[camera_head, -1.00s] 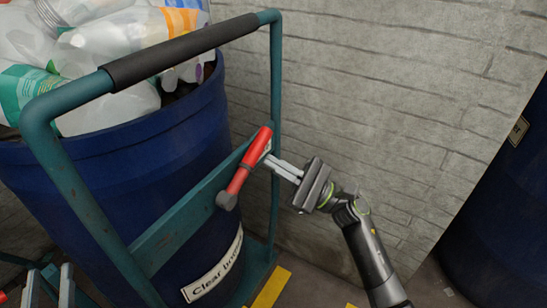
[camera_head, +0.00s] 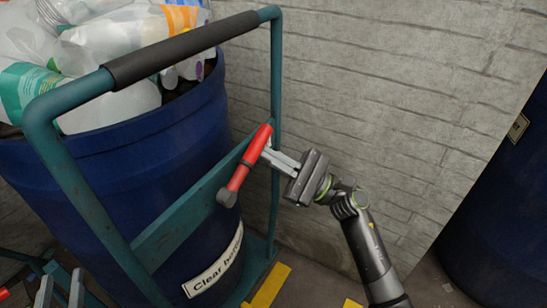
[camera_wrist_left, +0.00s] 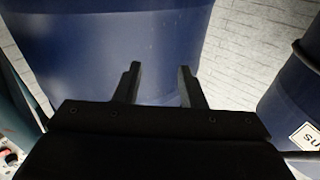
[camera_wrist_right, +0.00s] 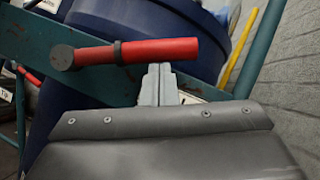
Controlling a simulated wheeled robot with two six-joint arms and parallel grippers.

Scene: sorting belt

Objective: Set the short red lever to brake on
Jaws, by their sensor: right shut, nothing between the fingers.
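The short red lever (camera_head: 245,163) sits on the teal cart frame, slanted with its grey knob end low and left and its red end up and right. In the right wrist view the lever (camera_wrist_right: 160,51) lies across the picture above my fingertips. My right gripper (camera_head: 268,155) is shut and empty, its fingertips at the upper part of the lever; whether they touch it I cannot tell. It also shows in the right wrist view (camera_wrist_right: 158,72). My left gripper (camera_head: 61,284) shows at the lower left, and its fingers stand apart in the left wrist view (camera_wrist_left: 158,82).
The teal cart (camera_head: 67,175) has a black-sleeved handle (camera_head: 165,54). It carries a blue bin (camera_head: 160,140) full of clear bottles, with a label (camera_head: 213,268). A brick wall (camera_head: 390,110) stands behind. Another blue bin (camera_head: 505,220) is at the right.

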